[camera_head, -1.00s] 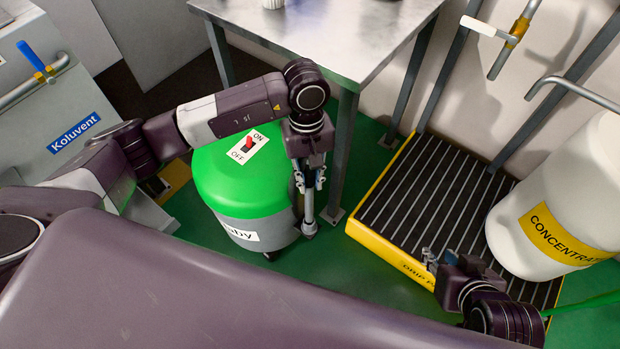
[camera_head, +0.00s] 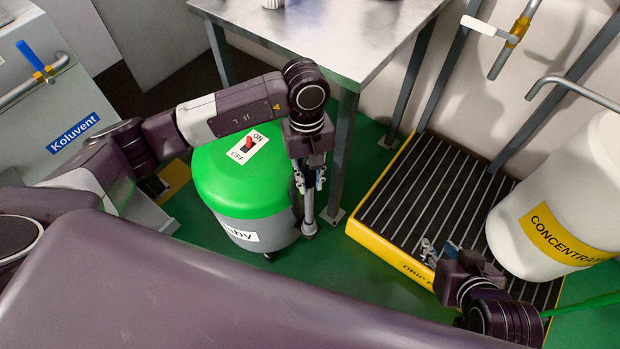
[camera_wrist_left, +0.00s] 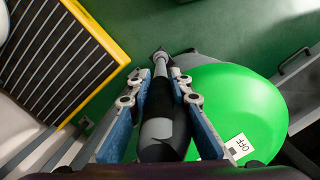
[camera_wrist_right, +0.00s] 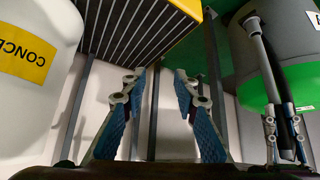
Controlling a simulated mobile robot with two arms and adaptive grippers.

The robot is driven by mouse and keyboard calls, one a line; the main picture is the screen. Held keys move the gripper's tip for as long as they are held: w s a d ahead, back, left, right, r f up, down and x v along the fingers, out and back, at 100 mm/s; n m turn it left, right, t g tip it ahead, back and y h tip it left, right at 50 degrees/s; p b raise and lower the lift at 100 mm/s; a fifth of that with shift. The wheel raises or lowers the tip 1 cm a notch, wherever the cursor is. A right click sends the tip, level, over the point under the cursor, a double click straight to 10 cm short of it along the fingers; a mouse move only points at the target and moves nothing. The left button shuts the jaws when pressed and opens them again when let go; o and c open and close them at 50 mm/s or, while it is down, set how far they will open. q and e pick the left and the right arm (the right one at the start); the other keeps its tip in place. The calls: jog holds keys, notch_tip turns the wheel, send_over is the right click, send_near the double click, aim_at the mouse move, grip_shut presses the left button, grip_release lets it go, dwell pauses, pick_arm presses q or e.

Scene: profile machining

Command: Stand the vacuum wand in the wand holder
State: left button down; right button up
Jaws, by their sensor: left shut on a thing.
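My left gripper (camera_head: 309,180) is shut on the vacuum wand (camera_head: 309,208), a grey tube with a dark grip, held roughly upright beside the green-topped vacuum (camera_head: 238,180). In the left wrist view the wand (camera_wrist_left: 157,128) lies between the blue-padded fingers (camera_wrist_left: 156,98). The wand also shows in the right wrist view (camera_wrist_right: 269,66). A wider grey piece (camera_head: 309,230) is at its lower end; I cannot tell whether this is the wand holder or part of the wand. My right gripper (camera_head: 431,252) is open and empty over the drip pallet; its spread fingers show in the right wrist view (camera_wrist_right: 159,86).
A metal table (camera_head: 340,45) stands behind the vacuum, one leg close to the wand. The yellow-edged drip pallet (camera_head: 420,195) carries a white concentrate drum (camera_head: 560,215) at right. A grey Koluvent cabinet (camera_head: 60,100) is at left. Green floor shows between vacuum and pallet.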

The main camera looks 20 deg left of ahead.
jog(key=shift+w, duration=0.1)
jog(key=shift+w+a+r+t, duration=0.2)
jog(key=shift+w+r+t, duration=0.1)
jog(key=shift+w+r, duration=0.2)
jog(key=shift+w+a+r+t, duration=0.15)
jog(key=shift+w+r+t, duration=0.2)
jog(key=shift+w, duration=0.25)
jog(key=shift+w+r, duration=0.1)
pick_arm(q)
jog(key=shift+b, duration=0.3)
pick_arm(e)
jog(key=shift+a+y, duration=0.1)
jog(key=shift+y, duration=0.2)
pick_arm(q)
jog(key=shift+f, duration=0.25)
pick_arm(e)
jog(key=shift+w+a+r+t, duration=0.2)
jog(key=shift+w+r+t, duration=0.15)
jog(key=shift+w+r, duration=0.1)
jog(key=shift+w+a+r+t, duration=0.15)
jog(key=shift+w+r+t, duration=0.15)
jog(key=shift+w+r, duration=0.15)
pick_arm(q)
jog(key=shift+b, duration=0.3)
pick_arm(e)
jog(key=shift+w+a+r, duration=0.1)
jog(key=shift+w+r, duration=0.1)
jog(key=shift+w, duration=0.05)
jog(key=shift+r+t, duration=0.1)
jog(key=shift+t, duration=0.2)
